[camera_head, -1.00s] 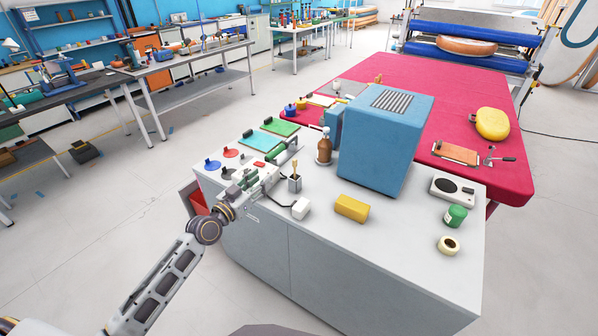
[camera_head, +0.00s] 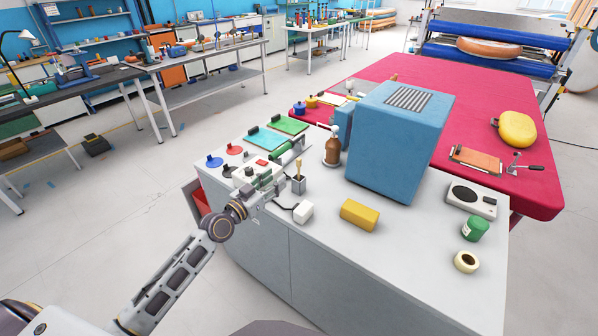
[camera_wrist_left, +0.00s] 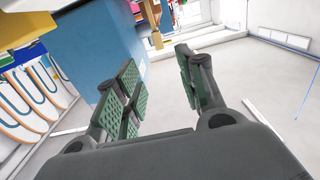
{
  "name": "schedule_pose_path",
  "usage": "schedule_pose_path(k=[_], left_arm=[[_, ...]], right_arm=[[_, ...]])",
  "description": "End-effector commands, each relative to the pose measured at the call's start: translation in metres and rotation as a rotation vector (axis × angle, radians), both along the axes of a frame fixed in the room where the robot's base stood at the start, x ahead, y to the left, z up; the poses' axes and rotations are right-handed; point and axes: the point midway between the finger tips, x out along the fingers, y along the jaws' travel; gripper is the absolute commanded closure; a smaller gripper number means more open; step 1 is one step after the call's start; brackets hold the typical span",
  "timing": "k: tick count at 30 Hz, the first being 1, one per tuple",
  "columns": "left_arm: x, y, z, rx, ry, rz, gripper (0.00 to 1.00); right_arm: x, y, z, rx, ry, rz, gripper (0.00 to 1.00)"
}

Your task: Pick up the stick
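A grey cup (camera_head: 299,186) stands on the grey cabinet top, with a thin, light wooden stick (camera_head: 298,169) upright in it. My left gripper (camera_head: 275,170) is over the left part of the cabinet, just left of the cup in the head view. In the left wrist view its two green-padded fingers (camera_wrist_left: 160,92) are spread apart with nothing between them. The stick and cup cannot be made out in the wrist view. My right gripper is not in view.
A large blue box (camera_head: 395,150) stands behind. A red-covered table (camera_head: 460,95) adjoins.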

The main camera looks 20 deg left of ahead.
Motion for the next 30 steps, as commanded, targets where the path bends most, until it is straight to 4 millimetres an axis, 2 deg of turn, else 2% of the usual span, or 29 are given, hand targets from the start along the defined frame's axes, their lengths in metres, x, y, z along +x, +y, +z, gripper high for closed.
schedule_pose_path(k=[8,19,30], left_arm=[[0.012,-0.004,0.001,-0.002,-0.002,0.002,0.61],[0.038,-0.013,0.000,-0.001,-0.001,0.001,0.61],[0.066,-0.023,0.001,-0.003,-0.001,0.001,0.61]], right_arm=[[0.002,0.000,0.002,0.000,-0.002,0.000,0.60],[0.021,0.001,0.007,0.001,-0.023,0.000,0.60],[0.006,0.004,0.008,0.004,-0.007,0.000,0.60]])
